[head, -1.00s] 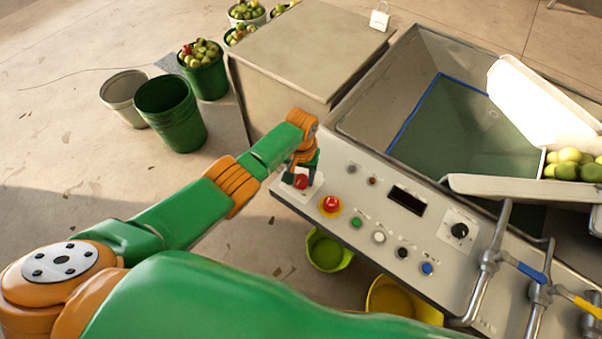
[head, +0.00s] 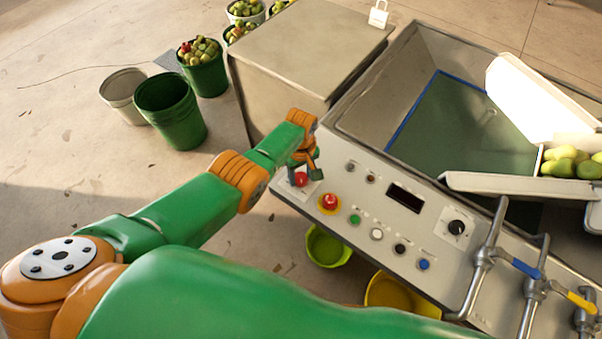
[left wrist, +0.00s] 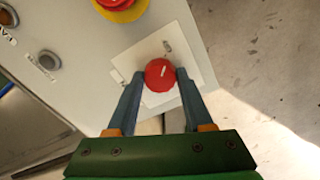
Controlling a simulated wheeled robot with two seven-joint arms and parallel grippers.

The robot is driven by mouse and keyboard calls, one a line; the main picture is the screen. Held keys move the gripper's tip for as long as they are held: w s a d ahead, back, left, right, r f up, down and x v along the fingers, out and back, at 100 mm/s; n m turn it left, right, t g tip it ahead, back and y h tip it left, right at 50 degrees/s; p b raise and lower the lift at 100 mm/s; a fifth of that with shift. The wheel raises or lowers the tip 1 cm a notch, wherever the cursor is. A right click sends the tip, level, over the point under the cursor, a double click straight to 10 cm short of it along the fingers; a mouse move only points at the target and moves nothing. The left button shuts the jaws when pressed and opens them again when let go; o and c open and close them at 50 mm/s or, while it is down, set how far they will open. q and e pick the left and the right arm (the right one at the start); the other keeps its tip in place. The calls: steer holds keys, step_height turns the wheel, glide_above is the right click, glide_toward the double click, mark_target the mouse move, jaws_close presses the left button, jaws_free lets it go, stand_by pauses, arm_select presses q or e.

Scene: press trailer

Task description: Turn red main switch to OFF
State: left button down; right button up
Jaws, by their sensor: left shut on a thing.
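The red main switch (head: 300,180) is a round red knob on a white square plate at the left end of the control panel. In the left wrist view the red knob (left wrist: 160,74) sits between my two blue-grey fingertips, with a short white mark on its face. My left gripper (head: 304,175) is shut on the knob, one finger on each side; it also shows in the left wrist view (left wrist: 160,80). The lettering on the plate is too small to read. My right gripper is not in view.
A red emergency button on a yellow ring (head: 329,202) is close beside the switch. Green, white, black and blue buttons and a black dial (head: 457,228) follow along the panel. A grey box (head: 300,50) stands behind; yellow-green buckets (head: 326,247) are below the panel.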

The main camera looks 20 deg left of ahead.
mark_target(300, 177)
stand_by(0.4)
arm_select(q)
steer(key=shift+c, duration=1.5)
jaws_free()
steer(key=shift+w, duration=0.1)
steer(key=shift+n, duration=0.3)
step_height(300, 177, up, 7)
steer(key=p, duration=0.5)
steer(key=shift+a+r, duration=0.1)
